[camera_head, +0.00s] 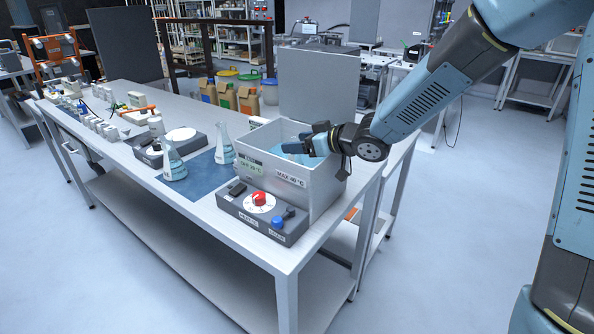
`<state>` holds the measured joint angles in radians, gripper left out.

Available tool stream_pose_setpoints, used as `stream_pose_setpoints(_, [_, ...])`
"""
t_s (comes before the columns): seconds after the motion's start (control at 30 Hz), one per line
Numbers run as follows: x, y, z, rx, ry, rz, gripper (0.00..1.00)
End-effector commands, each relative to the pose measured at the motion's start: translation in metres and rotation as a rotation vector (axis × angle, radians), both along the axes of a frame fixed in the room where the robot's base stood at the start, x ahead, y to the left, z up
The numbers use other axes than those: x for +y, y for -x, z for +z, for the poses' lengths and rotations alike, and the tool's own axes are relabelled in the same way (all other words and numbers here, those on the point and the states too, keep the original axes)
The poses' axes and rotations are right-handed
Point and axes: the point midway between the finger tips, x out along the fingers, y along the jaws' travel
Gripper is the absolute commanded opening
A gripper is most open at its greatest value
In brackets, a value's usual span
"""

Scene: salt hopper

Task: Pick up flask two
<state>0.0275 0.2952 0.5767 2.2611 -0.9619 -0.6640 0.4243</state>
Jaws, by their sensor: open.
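Two conical flasks with bluish-white contents stand upright on a dark blue mat (207,183) on the bench. One flask (174,164) is nearer, at the left. The other flask (224,146) is farther back, close to the box-shaped bath. I cannot tell from any readable mark which is flask two. My gripper (301,145) is open over the bath (322,189), right of both flasks and apart from them. Part of the bath's inside is hidden by my gripper.
The bath's raised lid (318,85) stands behind my gripper. A control box (262,213) with red and blue knobs sits in front of the bath. A stirrer plate (181,136) stands behind the near flask. Small items crowd the bench's left. The mat's front part is clear.

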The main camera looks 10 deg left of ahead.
Motion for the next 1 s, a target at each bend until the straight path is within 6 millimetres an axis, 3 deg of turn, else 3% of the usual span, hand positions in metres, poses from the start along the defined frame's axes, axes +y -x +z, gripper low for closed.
stream_pose_setpoints(0.13, [-0.0002,0.0,0.0,0.0,0.0,0.0,0.69])
stream_pose_setpoints(0.83, [-0.0003,0.0003,-0.0002,0.001,0.001,0.001,0.02])
stream_pose_setpoints(1.0, [-0.0002,0.0005,-0.0003,0.001,0.001,0.001,0.0])
